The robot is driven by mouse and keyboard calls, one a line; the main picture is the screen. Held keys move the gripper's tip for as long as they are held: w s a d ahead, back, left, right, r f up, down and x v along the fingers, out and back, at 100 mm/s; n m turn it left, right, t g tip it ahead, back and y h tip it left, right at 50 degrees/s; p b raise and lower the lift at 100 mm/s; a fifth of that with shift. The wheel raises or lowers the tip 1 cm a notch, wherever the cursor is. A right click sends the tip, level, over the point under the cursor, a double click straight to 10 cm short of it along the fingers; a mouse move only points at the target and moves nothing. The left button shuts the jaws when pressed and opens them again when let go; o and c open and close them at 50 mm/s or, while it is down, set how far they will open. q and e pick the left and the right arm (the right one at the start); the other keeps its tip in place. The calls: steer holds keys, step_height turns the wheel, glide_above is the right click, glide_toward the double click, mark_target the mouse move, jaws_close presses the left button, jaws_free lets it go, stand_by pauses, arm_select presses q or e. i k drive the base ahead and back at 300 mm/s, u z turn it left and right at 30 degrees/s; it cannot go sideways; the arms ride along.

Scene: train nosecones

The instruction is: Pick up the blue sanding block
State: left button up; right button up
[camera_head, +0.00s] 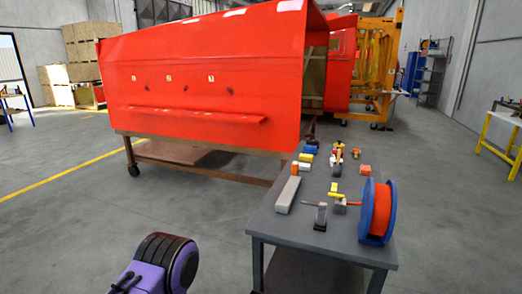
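A small blue block (310,149), which looks like the blue sanding block, lies near the far left edge of the grey table (282,226). A yellow block (307,157) lies just in front of it, and white and orange blocks are close by. The blue block is small in the picture, so its details are hard to tell. Neither gripper can be made out in the head view. A purple and black part, which seems to be of my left arm, shows at the bottom left, well apart from the table.
A blue reel with an orange roll (377,212) stands at the table's front right. A long grey bar (287,195) lies along the left edge, with several small tools nearby. A large red nosecone (205,70) on a wheeled frame stands behind left. The floor left of the table is clear.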

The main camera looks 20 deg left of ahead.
mark_target(308, 149)
steer(key=u, duration=2.4)
steer(key=i, duration=2.2)
steer(key=z, duration=2)
steer(key=i, duration=3)
steer(key=z, duration=1.7)
